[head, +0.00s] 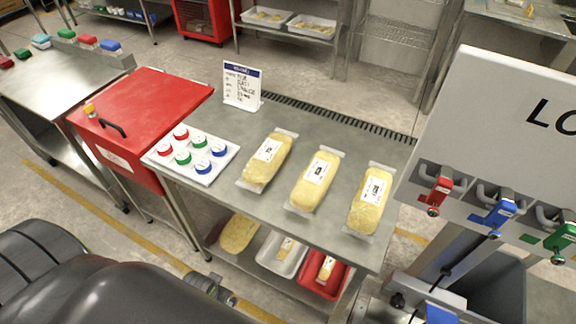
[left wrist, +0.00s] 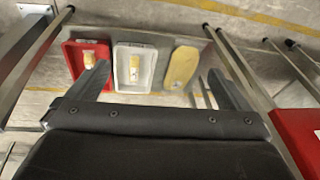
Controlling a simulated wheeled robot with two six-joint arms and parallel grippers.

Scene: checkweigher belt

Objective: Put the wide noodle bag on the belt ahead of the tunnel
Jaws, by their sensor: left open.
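Three yellow noodle bags with white labels lie side by side on a steel table (head: 220,125): a left bag (head: 256,175), a middle bag (head: 305,197) and a right bag (head: 360,217). Their widths look similar, and I cannot tell which is the wide one. My left gripper (left wrist: 158,70) is open and empty in the left wrist view, its fingers framing the lower shelf from a distance. I cannot make out its fingers in the head view. My right gripper is not in view. I cannot identify the belt or the tunnel.
A tray of red, green and blue round pieces (head: 212,172) and a sign card (head: 242,78) stand left of the bags. The lower shelf holds a white bin (head: 264,254), a red bin (head: 309,280) and a yellow item (head: 238,234). A red cabinet (head: 160,92) adjoins the table.

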